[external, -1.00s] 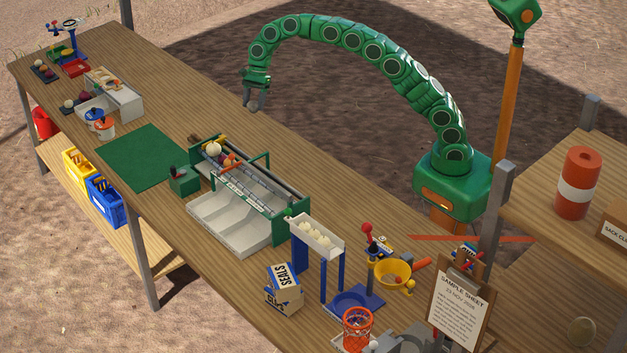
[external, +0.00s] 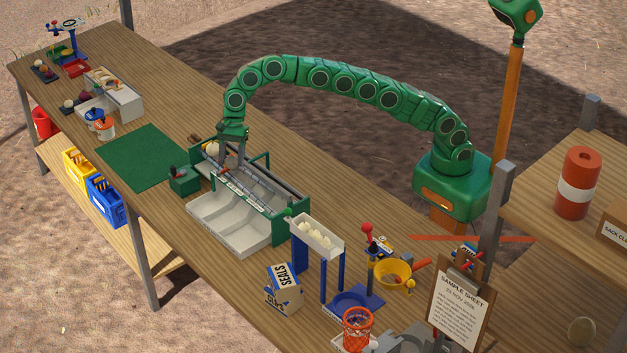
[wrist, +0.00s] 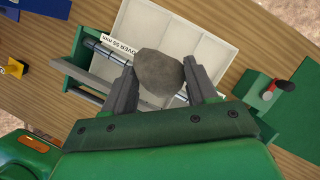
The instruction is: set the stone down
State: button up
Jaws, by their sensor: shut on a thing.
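A rough grey-brown stone (wrist: 159,73) sits between the two grey fingers of my gripper (wrist: 160,82) in the wrist view. My gripper (external: 228,158) is shut on it and points down over the upper left end of the green-framed sorter (external: 262,163) in the external view. The stone is hard to make out there among the fingers and the sorter parts. In the wrist view, the sorter's roller and its white divided tray (wrist: 148,22) lie below the stone. I cannot tell whether the stone touches the sorter.
A pale onion (external: 211,148) lies at the sorter's left end, close to my gripper. A small green box (external: 184,179) with a red lever and a green mat (external: 146,158) are to the left. A white chute (external: 316,238) on blue legs stands right. Bare tabletop lies behind the sorter.

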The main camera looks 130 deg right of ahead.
jog(key=w+a+n, duration=0.1)
jog(key=w+a, duration=0.5)
jog(key=a, duration=0.5)
jog(key=shift+w+a, duration=0.3)
jog(key=shift+a, duration=0.05)
jog(key=shift+n+y, duration=0.3)
jog(key=shift+n, duration=0.1)
jog(key=w+a, duration=0.1)
jog(key=a, duration=0.2)
jog(key=w+a, duration=0.1)
jog(key=a, duration=0.3)
jog(key=w+a, duration=0.2)
jog(key=a, duration=0.2)
jog(key=shift+a+f, duration=0.15)
jog(key=shift+a, duration=0.05)
send_near(256, 274)
jog(key=x, duration=0.6)
jog(key=shift+w+a, duration=0.1)
jog(key=shift+w, duration=0.05)
jog(key=o, duration=1.4)
jog(key=shift+f, duration=0.1)
jog(key=shift+c, duration=0.2)
jog(key=v, duration=1.2)
jog(key=shift+w+r, duration=0.2)
jog(key=shift+r, duration=0.05)
